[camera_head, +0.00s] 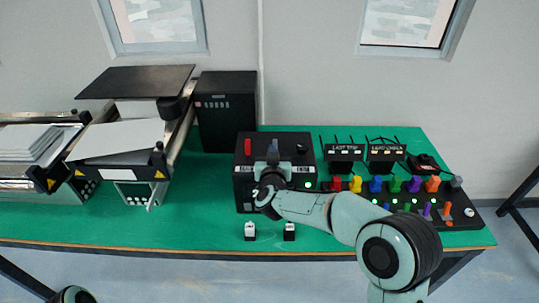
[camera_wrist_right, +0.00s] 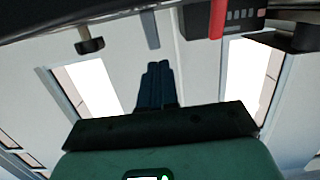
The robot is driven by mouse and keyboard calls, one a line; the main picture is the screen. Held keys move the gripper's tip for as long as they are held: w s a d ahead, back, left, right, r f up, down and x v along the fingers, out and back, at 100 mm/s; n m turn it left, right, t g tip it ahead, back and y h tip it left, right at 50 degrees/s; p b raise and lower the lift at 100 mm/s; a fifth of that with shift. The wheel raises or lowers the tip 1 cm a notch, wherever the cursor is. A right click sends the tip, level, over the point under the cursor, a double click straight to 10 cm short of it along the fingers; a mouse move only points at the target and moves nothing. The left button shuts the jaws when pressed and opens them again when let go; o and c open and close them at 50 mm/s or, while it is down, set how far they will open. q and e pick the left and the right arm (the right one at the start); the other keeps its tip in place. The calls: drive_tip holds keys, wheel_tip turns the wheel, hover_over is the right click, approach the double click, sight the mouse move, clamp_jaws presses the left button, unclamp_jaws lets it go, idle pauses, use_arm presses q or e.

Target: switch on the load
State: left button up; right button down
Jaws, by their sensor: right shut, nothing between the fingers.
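A black control box (camera_head: 245,175) stands on the green table. Its top face carries an upright red lever (camera_head: 248,147) at the left and a dark part at the right with small lettering I cannot read. A green lamp (camera_head: 308,185) glows on its front. My right gripper (camera_head: 272,152) is in front of the box, its closed fingers pointing up between the red lever and the dark part. In the right wrist view the shut fingers (camera_wrist_right: 157,82) hold nothing, and the red lever (camera_wrist_right: 217,18) shows at the top, apart from them. My left gripper is out of view.
A console with several coloured levers (camera_head: 395,190) and two labelled displays (camera_head: 343,153) stand at the right. Two small switches (camera_head: 250,231) (camera_head: 289,231) lie at the front edge. Conveyors (camera_head: 117,142) and a black cabinet (camera_head: 226,110) stand at the left and back.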

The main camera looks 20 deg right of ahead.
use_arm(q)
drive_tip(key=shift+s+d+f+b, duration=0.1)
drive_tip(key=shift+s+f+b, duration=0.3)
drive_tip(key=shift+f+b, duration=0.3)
use_arm(e)
drive_tip(key=r+v, duration=0.1)
drive_tip(key=v, duration=0.8)
drive_tip(key=shift+s+r, duration=0.15)
drive_tip(key=shift+r, duration=0.25)
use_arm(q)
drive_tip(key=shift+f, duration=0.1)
